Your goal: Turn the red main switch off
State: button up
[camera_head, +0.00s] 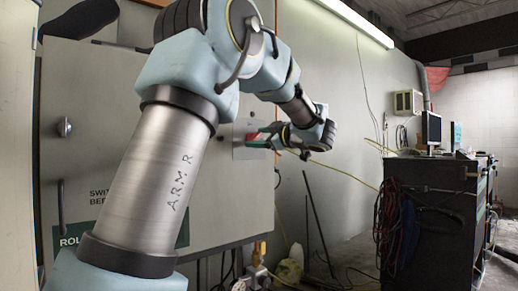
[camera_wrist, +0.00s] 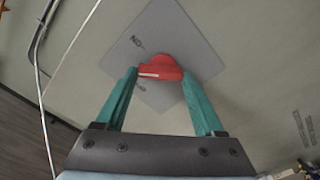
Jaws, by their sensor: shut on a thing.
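The red main switch (camera_wrist: 155,66) sits on a grey square plate (camera_wrist: 182,32) that looks like a diamond in the wrist view. Its handle lies across the picture, with a white mark on its near side. An "ON" label shows at its upper left; a second label below it is too small to read. My gripper (camera_wrist: 159,73) has its green fingers on either side of the handle, shut on it. In the head view my gripper (camera_head: 262,140) is at the right part of the cabinet front, and little of the red switch shows there.
The switch is on a large grey cabinet (camera_head: 95,110) with a handle at its left. A dark workbench (camera_head: 435,215) with a monitor (camera_head: 431,128) stands at the right. Cables hang on the wall, and poles and hoses stand beside the cabinet.

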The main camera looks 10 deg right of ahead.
jog(key=n+b, duration=0.9)
jog(key=shift+s+a+f+n+b, duration=0.1)
jog(key=shift+a+f+n+b, duration=0.1)
jog(key=shift+n+b, duration=0.2)
dwell(0.4)
jog(key=o, duration=1.4)
jog(key=shift+c, duration=0.2)
jog(key=shift+r, duration=0.1)
jog(key=shift+s+d, duration=0.1)
jog(key=b+v, duration=0.1)
jog(key=v, duration=0.9)
jog(key=shift+s+d, duration=0.15)
jog(key=shift+s, duration=0.05)
